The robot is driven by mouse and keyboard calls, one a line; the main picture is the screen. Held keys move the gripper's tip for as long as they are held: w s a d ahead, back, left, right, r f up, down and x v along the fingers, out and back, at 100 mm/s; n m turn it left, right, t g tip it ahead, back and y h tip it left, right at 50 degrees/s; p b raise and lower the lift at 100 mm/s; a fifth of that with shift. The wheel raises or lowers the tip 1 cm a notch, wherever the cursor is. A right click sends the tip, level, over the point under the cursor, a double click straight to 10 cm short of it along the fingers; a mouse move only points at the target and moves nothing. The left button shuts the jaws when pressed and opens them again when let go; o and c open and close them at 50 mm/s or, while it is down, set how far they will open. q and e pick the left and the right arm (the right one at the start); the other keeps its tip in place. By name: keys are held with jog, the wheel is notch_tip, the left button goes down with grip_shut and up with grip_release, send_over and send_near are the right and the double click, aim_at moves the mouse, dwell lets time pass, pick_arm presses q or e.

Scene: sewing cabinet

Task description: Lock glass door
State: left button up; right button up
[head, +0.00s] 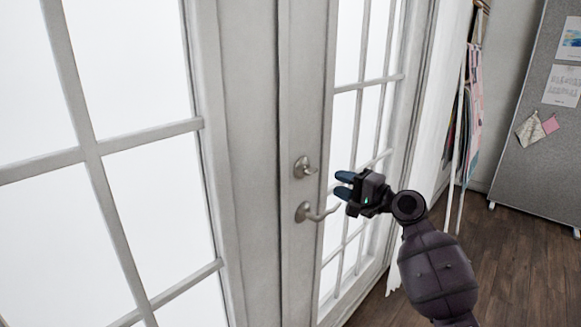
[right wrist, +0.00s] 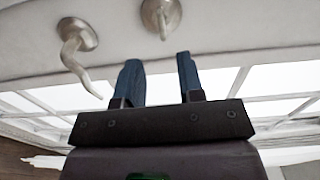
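The white glass door (head: 308,120) has large panes and stands closed against the leaf beside it. A round metal lock with a small thumb turn (head: 303,168) sits on the door's stile, above a curved lever handle (head: 311,212). My right gripper (head: 341,184) is open and empty just right of the lock, its blue fingers pointing at it. In the right wrist view, the two fingers (right wrist: 160,80) are apart, with the thumb turn (right wrist: 161,16) ahead of the gap and the lever handle (right wrist: 77,50) to the left. Neither is touched. My left gripper is not in view.
A grey pinboard (head: 530,110) with papers stands at the right on small wheels. Hanging fabrics (head: 470,115) and a white curtain (head: 441,110) are beside the door. The dark wooden floor (head: 520,262) at the lower right is clear.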

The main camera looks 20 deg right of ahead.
aim_at(314, 173)
jog(key=shift+b+x, duration=0.75)
jog(key=shift+x, duration=4.05)
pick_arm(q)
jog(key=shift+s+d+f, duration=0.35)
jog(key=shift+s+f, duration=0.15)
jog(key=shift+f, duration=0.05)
pick_arm(e)
jog(key=shift+r, duration=0.15)
grip_shut()
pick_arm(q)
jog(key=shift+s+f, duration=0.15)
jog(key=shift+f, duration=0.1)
